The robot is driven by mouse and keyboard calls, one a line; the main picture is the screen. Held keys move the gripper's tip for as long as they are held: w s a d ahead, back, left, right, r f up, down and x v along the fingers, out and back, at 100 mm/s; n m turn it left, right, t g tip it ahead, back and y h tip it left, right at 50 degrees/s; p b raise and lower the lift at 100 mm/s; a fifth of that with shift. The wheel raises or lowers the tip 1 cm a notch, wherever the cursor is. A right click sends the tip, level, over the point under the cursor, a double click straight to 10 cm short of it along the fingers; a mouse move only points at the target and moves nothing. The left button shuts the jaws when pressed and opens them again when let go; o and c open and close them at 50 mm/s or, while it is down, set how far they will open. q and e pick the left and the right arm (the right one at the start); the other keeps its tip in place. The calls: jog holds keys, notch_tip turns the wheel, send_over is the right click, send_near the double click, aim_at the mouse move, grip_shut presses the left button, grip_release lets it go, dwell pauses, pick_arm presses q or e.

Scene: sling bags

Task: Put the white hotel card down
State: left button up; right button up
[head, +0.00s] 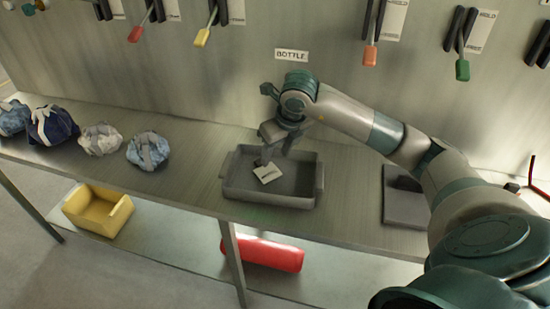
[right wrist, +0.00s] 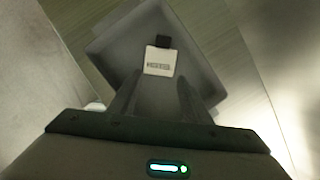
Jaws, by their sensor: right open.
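The white hotel card (head: 267,174) is in the grey tray (head: 268,197) on the bench, below my right gripper (head: 268,158). In the right wrist view the card (right wrist: 158,62) shows dark print and a black tab at its far end. It appears just beyond the fingertips of my right gripper (right wrist: 157,88), with the tray (right wrist: 112,48) behind it. The fingers are apart, one on each side, with a gap between them. Whether the card lies flat on the tray floor is hard to tell. My left gripper is out of view.
Several bundled cloth bags (head: 100,139) sit on the bench at the left. A dark flat panel (head: 405,207) lies at the right. A yellow bin (head: 98,211) and a red object (head: 270,253) are on the lower shelf. A BOTTLE label (head: 291,55) and hanging tags are on the back wall.

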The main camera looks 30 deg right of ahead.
jog(key=b+v, duration=0.2)
jog(key=v, duration=0.7)
jog(key=shift+s+r, duration=0.2)
jog(key=shift+r, duration=0.15)
